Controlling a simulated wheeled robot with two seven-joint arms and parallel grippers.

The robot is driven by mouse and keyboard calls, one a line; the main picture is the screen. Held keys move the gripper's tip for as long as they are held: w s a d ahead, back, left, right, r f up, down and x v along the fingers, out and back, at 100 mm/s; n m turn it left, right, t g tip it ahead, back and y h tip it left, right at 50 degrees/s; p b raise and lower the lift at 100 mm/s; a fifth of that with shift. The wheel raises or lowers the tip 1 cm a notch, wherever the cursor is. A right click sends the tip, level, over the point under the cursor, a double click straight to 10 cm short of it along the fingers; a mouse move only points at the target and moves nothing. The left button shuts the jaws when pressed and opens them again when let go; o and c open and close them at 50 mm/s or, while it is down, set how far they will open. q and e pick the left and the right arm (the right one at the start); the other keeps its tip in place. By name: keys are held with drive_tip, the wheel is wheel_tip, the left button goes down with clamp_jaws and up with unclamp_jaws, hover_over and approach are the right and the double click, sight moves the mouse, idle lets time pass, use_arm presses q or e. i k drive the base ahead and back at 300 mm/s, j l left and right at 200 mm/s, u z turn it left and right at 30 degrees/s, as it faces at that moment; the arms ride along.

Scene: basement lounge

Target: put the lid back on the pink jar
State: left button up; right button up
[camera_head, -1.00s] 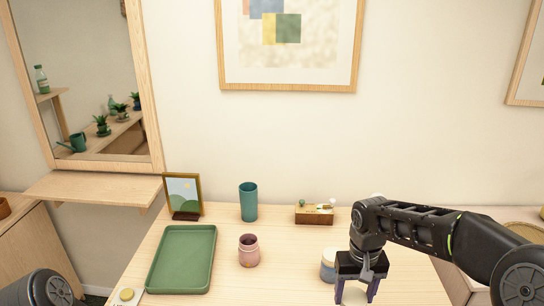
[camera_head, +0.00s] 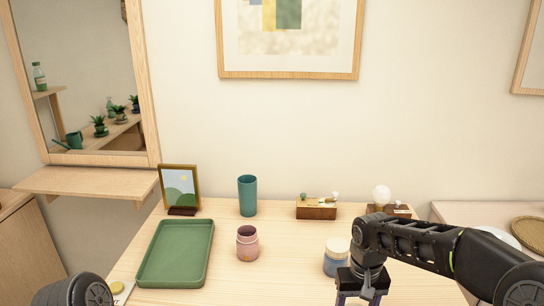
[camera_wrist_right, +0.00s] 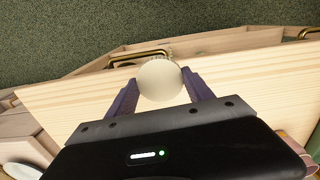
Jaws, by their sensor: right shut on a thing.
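The pink jar (camera_head: 247,244) stands upright and uncovered on the table, its dark opening facing up. My right gripper (camera_head: 361,300) is low at the bottom edge of the head view, right of the jar and nearer to me; its fingertips are cut off there. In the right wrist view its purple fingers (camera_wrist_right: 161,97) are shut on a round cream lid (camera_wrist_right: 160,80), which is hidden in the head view. Of my left arm only a link shows at the bottom left; its gripper is out of view.
A green tray (camera_head: 176,253) lies left of the pink jar. A teal cup (camera_head: 248,196), a picture frame (camera_head: 180,189) and a wooden box (camera_head: 316,211) stand at the back. The table between both jars is clear.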

sight(247, 240)
drive_tip(key=k+l, duration=0.1)
drive_tip(key=l, duration=0.45)
drive_tip(key=k+l+z, duration=0.1)
drive_tip(key=l, duration=0.5)
drive_tip(key=k+l, duration=0.15)
drive_tip(key=l, duration=0.4)
drive_tip(key=k+l, duration=0.1)
drive_tip(key=l, duration=0.5)
drive_tip(key=z, duration=0.05)
